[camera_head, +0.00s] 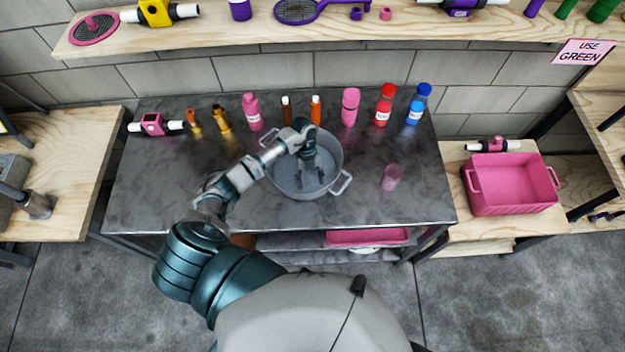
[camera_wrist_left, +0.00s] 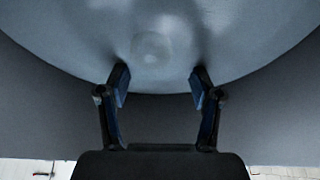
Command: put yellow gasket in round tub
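The round tub (camera_head: 289,180) is a grey metal pot with two side handles, standing on the dark table. My left gripper (camera_head: 311,178) reaches over and into the tub's opening, fingers pointing down. In the left wrist view the gripper (camera_wrist_left: 160,88) is open, with nothing between its fingers. The tub's smooth inner surface (camera_wrist_left: 230,40) fills the upper part of that view, with a faint pale round spot on it. I cannot make out a yellow gasket in either view; part of the tub's inside is hidden by the gripper. My right gripper is not in view.
Several bottles, including a pink bottle (camera_head: 349,107) and a red-capped bottle (camera_head: 384,108), line the table's back. A pink cup (camera_head: 391,177) stands right of the tub. A pink crate (camera_head: 512,185) sits on the right-hand bench. The table's front left is clear beyond my arm.

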